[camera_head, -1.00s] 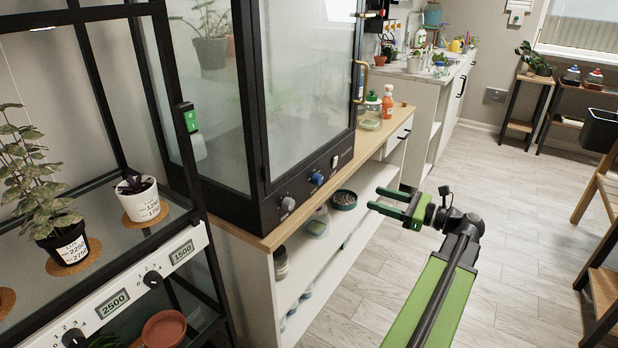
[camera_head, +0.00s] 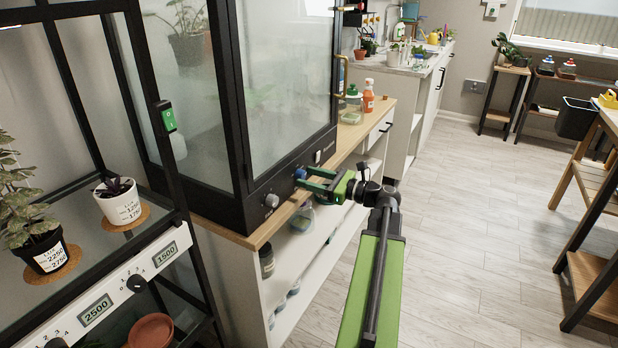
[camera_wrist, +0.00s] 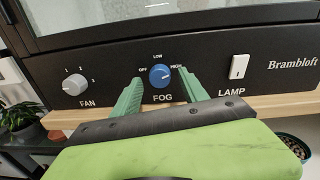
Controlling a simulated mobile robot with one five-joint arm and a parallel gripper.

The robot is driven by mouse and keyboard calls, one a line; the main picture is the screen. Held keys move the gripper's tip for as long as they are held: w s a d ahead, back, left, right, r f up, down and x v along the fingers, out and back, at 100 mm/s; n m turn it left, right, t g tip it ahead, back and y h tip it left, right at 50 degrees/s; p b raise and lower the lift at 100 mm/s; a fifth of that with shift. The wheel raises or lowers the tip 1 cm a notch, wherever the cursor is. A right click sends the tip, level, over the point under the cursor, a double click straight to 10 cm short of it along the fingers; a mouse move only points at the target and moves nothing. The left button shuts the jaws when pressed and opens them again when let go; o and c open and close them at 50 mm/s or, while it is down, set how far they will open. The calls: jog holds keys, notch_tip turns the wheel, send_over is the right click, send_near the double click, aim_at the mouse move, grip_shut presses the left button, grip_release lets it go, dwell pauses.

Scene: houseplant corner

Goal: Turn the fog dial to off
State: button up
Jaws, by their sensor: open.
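The blue fog dial (camera_wrist: 160,75) is on the black front panel of the cabinet, with OFF at its left, LOW above and HIGH at its right. Its pale mark seems to point right, toward HIGH. It also shows in the head view (camera_head: 300,173), partly behind my fingers. My gripper (camera_wrist: 160,88) is open and empty, with one green finger on each side of the dial in the wrist view. In the head view my gripper (camera_head: 308,180) is right at the panel. I cannot tell whether the fingers touch the dial.
The grey fan dial (camera_wrist: 75,84) is left of the fog dial, and the white lamp switch (camera_wrist: 238,67) is right. A wooden top edge (camera_head: 262,232) runs below the panel. The plant shelf (camera_head: 135,262) stands at left. Open floor (camera_head: 470,230) lies at right.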

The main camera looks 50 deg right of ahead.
jog(key=shift+w+a, duration=0.1)
jog(key=shift+w, duration=0.15)
